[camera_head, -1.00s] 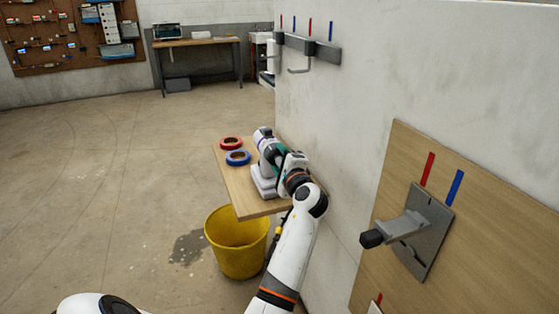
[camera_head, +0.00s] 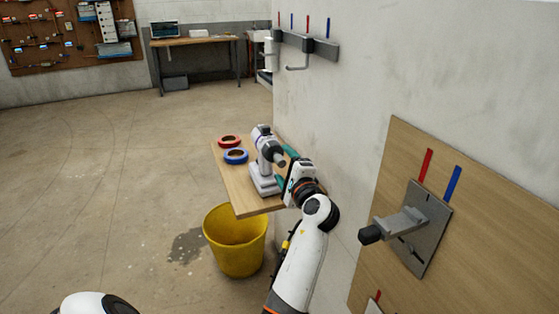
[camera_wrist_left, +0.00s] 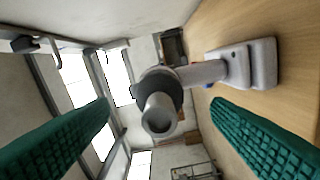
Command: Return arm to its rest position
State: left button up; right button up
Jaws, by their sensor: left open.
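My left gripper (camera_head: 281,165) is at the wooden shelf on the wall, its two teal fingers spread and nothing held between them. A white and grey drill-like tool (camera_head: 264,144) stands upright on the shelf, just beyond the fingers. In the left wrist view the tool (camera_wrist_left: 158,112) shows in the gap between the open fingers (camera_wrist_left: 160,108), with its round nose facing the camera. It looks clear of both fingers. My left arm reaches up from the bottom of the head view. My right gripper is not in view.
The wooden shelf (camera_head: 232,187) also bears a red ring (camera_head: 229,141) and a blue ring (camera_head: 236,156). A yellow bucket (camera_head: 236,245) stands on the floor below. A grey bracket (camera_head: 411,225) juts from a wooden panel at right. The floor at left is mostly open.

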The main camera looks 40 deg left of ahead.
pick_arm(q)
jog(key=shift+v, duration=1.2)
